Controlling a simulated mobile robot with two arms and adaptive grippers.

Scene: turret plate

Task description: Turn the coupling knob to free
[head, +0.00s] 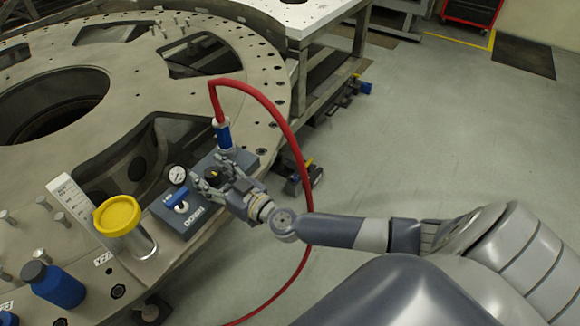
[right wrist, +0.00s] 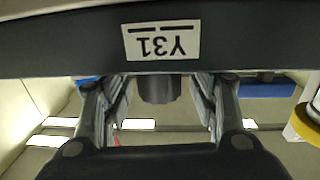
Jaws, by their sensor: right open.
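A black round knob (head: 212,176) sits on a dark block on the turret plate (head: 150,62), between the gauge and the hose coupling; I take it for the coupling knob. My right gripper (head: 218,180) is open, with its fingers on either side of this knob. In the right wrist view a dark cylinder (right wrist: 158,89) shows between the two open fingers (right wrist: 160,108), apparently the same knob. I cannot tell whether the fingers touch it, nor read its setting. My left gripper is not in view.
A blue lever (head: 176,197) and a pressure gauge (head: 177,174) stand close left of the gripper. A red hose (head: 262,98) arcs from a blue coupling (head: 223,135) behind my arm. Floor at right is clear.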

